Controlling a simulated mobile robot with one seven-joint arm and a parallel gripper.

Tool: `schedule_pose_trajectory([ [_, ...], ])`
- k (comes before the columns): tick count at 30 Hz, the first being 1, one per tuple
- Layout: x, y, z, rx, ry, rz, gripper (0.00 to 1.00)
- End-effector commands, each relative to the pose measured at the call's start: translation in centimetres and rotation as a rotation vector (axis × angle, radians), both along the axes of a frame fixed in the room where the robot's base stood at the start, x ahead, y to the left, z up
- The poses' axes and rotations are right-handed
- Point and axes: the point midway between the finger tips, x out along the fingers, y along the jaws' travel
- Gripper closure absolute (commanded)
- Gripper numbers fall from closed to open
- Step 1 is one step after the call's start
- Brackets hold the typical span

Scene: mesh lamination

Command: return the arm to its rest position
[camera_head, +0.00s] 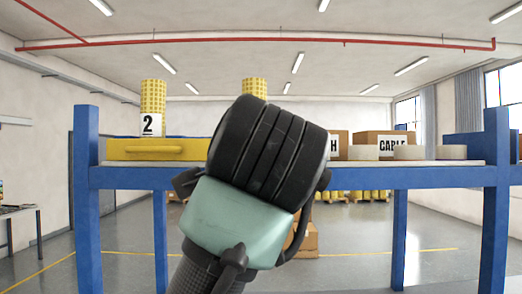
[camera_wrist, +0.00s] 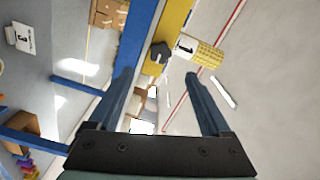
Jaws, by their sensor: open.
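My arm rises in the middle of the head view, in front of the shelf, and its black and pale green links hide the shelf's centre. My gripper's fingers cannot be made out there. In the wrist view my gripper (camera_wrist: 163,88) has its two fingers spread apart, with nothing between them. Beyond the fingers, apart from them, are the blue shelf edge (camera_wrist: 138,40), a yellow tray (camera_wrist: 172,22) and a yellow mesh roll (camera_wrist: 208,54) with a white label. The wrist picture is strongly tilted.
A blue shelf (camera_head: 430,176) spans the view. On it are a yellow tray (camera_head: 155,149), a mesh roll labelled 2 (camera_head: 152,95), another roll (camera_head: 255,86) partly hidden, a CABLE box (camera_head: 377,139) and several pale discs. A side table (camera_head: 20,209) stands left.

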Motion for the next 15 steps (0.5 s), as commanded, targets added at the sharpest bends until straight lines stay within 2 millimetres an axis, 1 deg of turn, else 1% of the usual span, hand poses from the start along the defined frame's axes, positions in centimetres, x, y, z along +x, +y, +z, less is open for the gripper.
schedule_pose_trajectory([
  [7,0.0,0.0,0.0,0.000,0.000,0.000,0.18],
  [8,-0.1,-0.2,-0.3,-0.013,-0.006,-0.007,0.18],
  [11,-1.0,-1.7,-1.7,-0.131,-0.073,-0.069,0.18],
  [14,-3.1,-3.1,-3.5,-0.331,-0.178,-0.158,0.18],
  [15,-4.2,-3.4,-4.2,-0.426,-0.224,-0.195,0.18],
])
